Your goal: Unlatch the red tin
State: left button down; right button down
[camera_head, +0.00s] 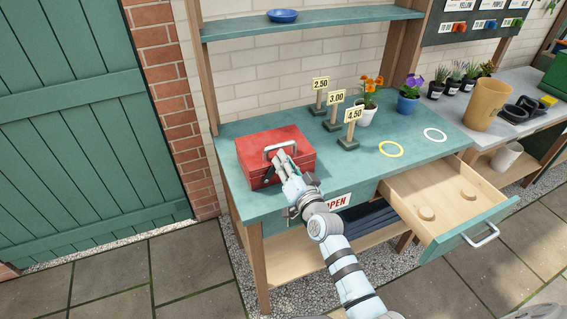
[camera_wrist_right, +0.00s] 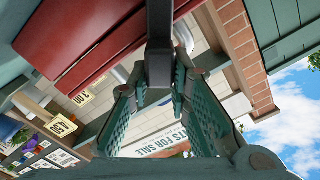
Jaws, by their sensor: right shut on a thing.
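The red tin (camera_head: 300,148) stands on the left part of the green bench top, its lid down and its pale metal handle (camera_head: 279,147) raised on top. Its red surface fills the upper left of the right wrist view (camera_wrist_right: 95,35). My right gripper (camera_head: 279,160) is at the tin's front, just below the handle. In the right wrist view its fingers (camera_wrist_right: 160,98) close around the end of a dark bar (camera_wrist_right: 159,45), which looks like the tin's latch. The arm and fingers hide most of the latch in the head view. My left gripper is out of view.
Price signs (camera_head: 334,110), flower pots (camera_head: 409,96) and a yellow ring (camera_head: 391,149) and white ring stand or lie to the right on the bench (camera_head: 240,200). A drawer (camera_head: 450,245) sticks out at the front right. A blue dish (camera_head: 283,15) is on the shelf.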

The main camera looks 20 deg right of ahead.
jog(key=shift+f, duration=0.1)
jog(key=c, duration=1.5)
grip_release()
jog(key=shift+w, duration=0.1)
jog(key=s, duration=1.2)
jog(key=shift+d, duration=0.35)
